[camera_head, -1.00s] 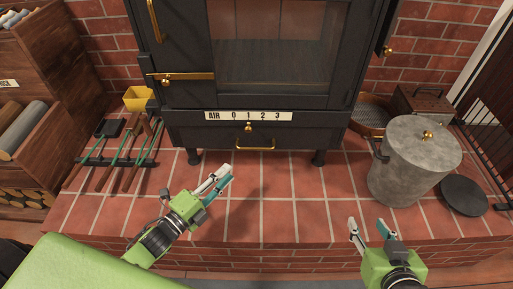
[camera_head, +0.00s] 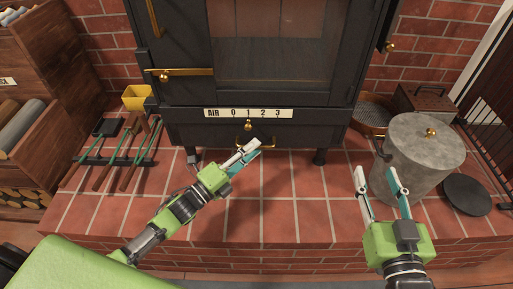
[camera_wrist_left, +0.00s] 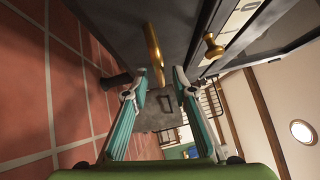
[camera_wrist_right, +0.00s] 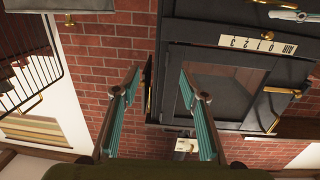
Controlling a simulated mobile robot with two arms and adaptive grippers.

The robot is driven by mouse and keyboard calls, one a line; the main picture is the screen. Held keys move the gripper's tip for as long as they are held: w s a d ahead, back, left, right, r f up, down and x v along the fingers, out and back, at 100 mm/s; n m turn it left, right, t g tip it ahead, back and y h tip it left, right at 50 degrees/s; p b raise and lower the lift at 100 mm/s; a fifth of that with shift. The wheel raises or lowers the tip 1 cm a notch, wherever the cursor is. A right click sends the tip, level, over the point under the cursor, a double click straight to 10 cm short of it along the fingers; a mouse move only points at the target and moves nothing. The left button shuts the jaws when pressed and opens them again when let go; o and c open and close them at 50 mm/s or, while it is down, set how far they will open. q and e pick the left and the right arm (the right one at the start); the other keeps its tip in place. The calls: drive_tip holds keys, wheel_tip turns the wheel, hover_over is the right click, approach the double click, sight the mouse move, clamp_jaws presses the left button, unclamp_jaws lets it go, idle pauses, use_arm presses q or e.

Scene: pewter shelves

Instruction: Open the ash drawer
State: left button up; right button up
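The black stove's ash drawer (camera_head: 300,138) is the low front panel under the white AIR scale, and it looks shut. Its brass bar handle (camera_head: 270,149) is partly hidden behind my left fingertips in the head view. In the left wrist view the handle (camera_wrist_left: 154,48) stands upright just ahead of and between the two fingertips. My left gripper (camera_head: 252,148) is open at the handle; I cannot tell whether it touches. My right gripper (camera_head: 376,171) is open and empty, in front of the grey lidded bin.
A small brass knob (camera_head: 248,127) sits above the handle. The grey bin (camera_head: 418,155) and a black disc (camera_head: 467,195) stand on the brick hearth (camera_head: 290,215) at right. Fire tools (camera_head: 120,155) lie at left. The middle hearth is clear.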

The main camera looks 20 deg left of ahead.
use_arm(q)
drive_tip(key=shift+x, duration=1.1)
use_arm(e)
drive_tip(key=shift+a+r+t, duration=0.15)
drive_tip(key=shift+r+t, duration=0.25)
drive_tip(key=shift+r, duration=0.75)
use_arm(q)
clamp_jaws()
